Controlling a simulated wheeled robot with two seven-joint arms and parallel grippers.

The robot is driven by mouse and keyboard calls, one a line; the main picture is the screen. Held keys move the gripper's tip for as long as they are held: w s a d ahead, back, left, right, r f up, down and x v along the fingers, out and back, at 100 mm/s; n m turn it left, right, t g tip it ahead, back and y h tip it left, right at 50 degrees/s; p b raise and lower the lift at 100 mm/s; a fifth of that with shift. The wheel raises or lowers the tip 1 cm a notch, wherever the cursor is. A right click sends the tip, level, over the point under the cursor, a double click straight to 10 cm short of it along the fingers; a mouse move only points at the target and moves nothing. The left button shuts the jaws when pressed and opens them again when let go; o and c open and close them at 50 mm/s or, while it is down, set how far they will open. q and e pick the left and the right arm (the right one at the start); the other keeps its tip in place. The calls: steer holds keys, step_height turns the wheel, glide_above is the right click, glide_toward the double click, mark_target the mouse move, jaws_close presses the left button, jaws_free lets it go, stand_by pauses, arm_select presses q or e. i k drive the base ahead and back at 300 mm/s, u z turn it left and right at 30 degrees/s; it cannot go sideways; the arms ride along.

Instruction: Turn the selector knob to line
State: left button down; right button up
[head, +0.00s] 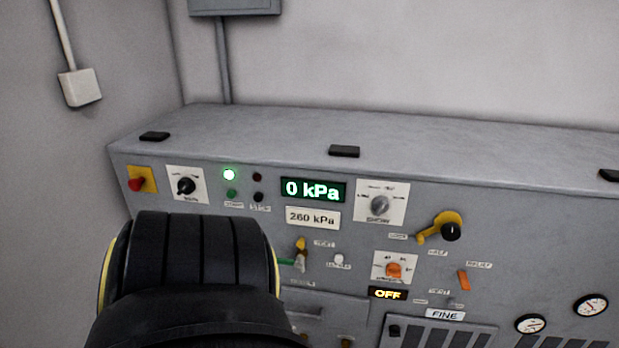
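Three knobs on white plates show on the grey console face in the head view: a black knob (186,186) at the left, a grey knob (379,206) right of the pressure display, and an orange knob (394,270) below that. Their small lettering is too blurred to read, so I cannot tell which is the selector or where line is marked. A black link of my own arm fills the lower left and hides part of the console. Neither gripper's fingers are in view.
A green display (313,190) reads 0 kPa, above a 260 kPa label (313,218). A small display (387,293) reads OFF. A red button (137,184), a yellow-and-black handle (444,229) and an orange lever (463,280) stick out. The console top (470,155) is mostly clear.

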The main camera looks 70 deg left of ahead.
mark_target(380, 204)
steer(key=z, duration=0.25)
steer(key=k, duration=0.4)
steer(key=u, duration=2.7)
